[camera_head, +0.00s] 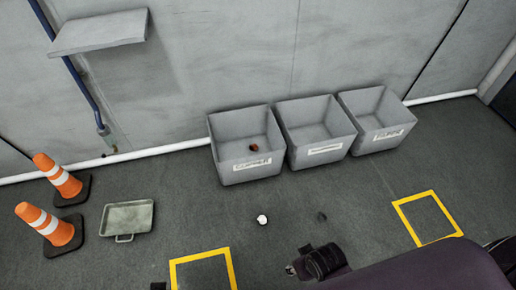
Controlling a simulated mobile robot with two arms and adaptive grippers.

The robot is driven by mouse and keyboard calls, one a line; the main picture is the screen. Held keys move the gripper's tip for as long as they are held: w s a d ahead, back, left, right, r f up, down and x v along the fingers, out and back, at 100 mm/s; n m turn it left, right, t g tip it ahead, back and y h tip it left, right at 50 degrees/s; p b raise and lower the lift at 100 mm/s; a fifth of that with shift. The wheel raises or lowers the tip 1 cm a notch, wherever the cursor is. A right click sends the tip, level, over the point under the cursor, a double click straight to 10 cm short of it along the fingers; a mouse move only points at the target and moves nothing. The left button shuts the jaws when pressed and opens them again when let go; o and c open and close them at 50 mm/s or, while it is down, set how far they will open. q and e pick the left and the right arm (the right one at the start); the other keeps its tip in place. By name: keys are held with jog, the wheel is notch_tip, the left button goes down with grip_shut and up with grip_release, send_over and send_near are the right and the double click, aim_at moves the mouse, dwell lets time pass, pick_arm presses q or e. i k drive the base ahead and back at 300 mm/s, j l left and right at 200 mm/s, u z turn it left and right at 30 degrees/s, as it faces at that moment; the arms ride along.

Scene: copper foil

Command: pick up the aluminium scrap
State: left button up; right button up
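A small, bright silvery-white lump (262,219), which looks like the aluminium scrap, lies on the dark floor in front of the bins. A dark lump (321,216) lies on the floor to its right. A dark part of mine (323,261), probably my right gripper, shows at the bottom, below and right of the bright lump and apart from it. Its fingers cannot be made out, so its opening is unclear. My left gripper cannot be identified in the head view.
Three grey bins stand by the wall: left (247,172), middle (318,153) and right (379,136). The left bin holds a reddish-brown piece (254,147). A metal tray (127,205) and two cones (49,224) (58,176) are at left. Yellow floor squares (233,268) (400,215) flank my body.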

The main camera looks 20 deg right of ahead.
aim_at(321, 217)
jog(key=z, duration=1.35)
